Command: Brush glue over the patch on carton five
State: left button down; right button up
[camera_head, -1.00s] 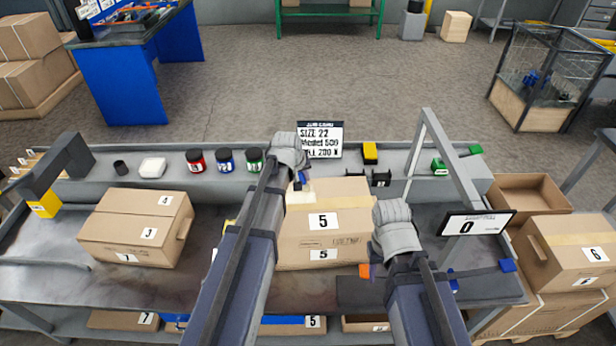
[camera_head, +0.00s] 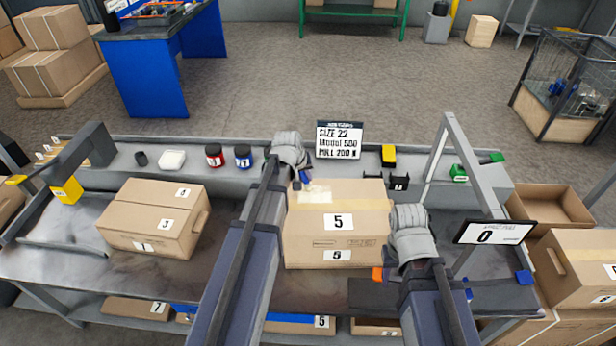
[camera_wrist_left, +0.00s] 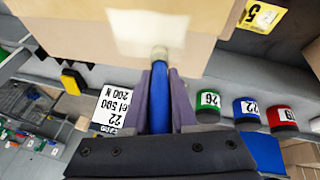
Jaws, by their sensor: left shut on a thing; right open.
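Carton five (camera_head: 338,255) stands on the bench in the head view, a closed brown box labelled 5 on top and front. A pale patch (camera_head: 318,194) lies on its top near the far left corner; it also shows in the left wrist view (camera_wrist_left: 148,25). My left gripper (camera_head: 302,178) is shut on a blue-handled glue brush (camera_wrist_left: 159,95). The pale brush tip lies at the patch's edge in the wrist view; I cannot tell whether it touches. My right gripper (camera_head: 392,268) is open beside the carton's front right corner, its fingers mostly hidden.
A red jar (camera_head: 214,155) and a blue jar (camera_head: 243,157) stand on the back ledge; a green jar (camera_wrist_left: 208,105) shows in the wrist view. A grey frame (camera_head: 440,160) and a display reading 0 (camera_head: 492,232) stand right.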

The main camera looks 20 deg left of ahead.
pick_arm(q)
jog(key=shift+s+a, duration=0.35)
jog(key=shift+a, duration=0.55)
jog(key=shift+s+a, duration=0.3)
jog(key=shift+a, duration=0.55)
jog(key=shift+r, duration=0.1)
jog(key=shift+d, duration=0.1)
jog(key=shift+w+d, duration=0.35)
jog(key=shift+d, duration=0.5)
jog(key=shift+w+d, duration=0.35)
jog(key=shift+d, duration=0.5)
jog(key=shift+w+d, duration=0.3)
jog(key=shift+d, duration=0.6)
jog(key=shift+w+d, duration=0.3)
jog(key=shift+d, duration=0.6)
jog(key=shift+d, duration=0.1)
